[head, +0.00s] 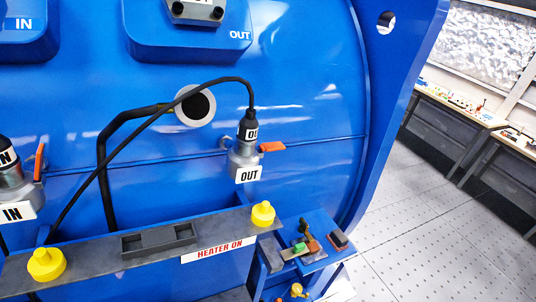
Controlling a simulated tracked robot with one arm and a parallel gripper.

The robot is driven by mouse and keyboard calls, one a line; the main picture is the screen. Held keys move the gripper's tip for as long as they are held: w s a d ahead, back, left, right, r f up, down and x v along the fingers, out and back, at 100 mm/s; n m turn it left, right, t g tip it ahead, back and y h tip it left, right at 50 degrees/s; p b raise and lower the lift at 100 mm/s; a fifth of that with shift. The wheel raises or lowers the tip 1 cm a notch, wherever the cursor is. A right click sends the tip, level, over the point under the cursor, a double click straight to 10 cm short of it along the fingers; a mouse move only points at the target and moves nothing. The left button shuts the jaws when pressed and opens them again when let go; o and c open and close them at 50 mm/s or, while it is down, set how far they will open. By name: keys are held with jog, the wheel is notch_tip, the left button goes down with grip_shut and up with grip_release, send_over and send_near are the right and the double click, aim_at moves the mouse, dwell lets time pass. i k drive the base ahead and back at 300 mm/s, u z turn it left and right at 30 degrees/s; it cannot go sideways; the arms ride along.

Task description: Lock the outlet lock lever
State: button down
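The outlet connector (246,143) is a grey metal fitting on the blue motor housing, with a white OUT label (249,174) below it. A black plug (251,120) on a black cable sits in its top. The outlet lock lever (272,147) is orange and sticks out to the right of the fitting, close to level. The inlet connector (12,178) at the left edge has a similar orange lever (39,162) that points up. My gripper is not in the picture.
A grey bar (100,262) with yellow knobs (263,213) and a HEATER ON label (220,250) crosses below the outlet. A small blue shelf (318,232) with small parts stands at lower right. Tiled floor is clear at right, before benches (450,110).

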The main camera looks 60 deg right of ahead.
aim_at(274, 146)
jog(key=z, duration=0.45)
jog(key=k, duration=0.65)
jog(key=z, duration=0.5)
jog(key=i, duration=0.5)
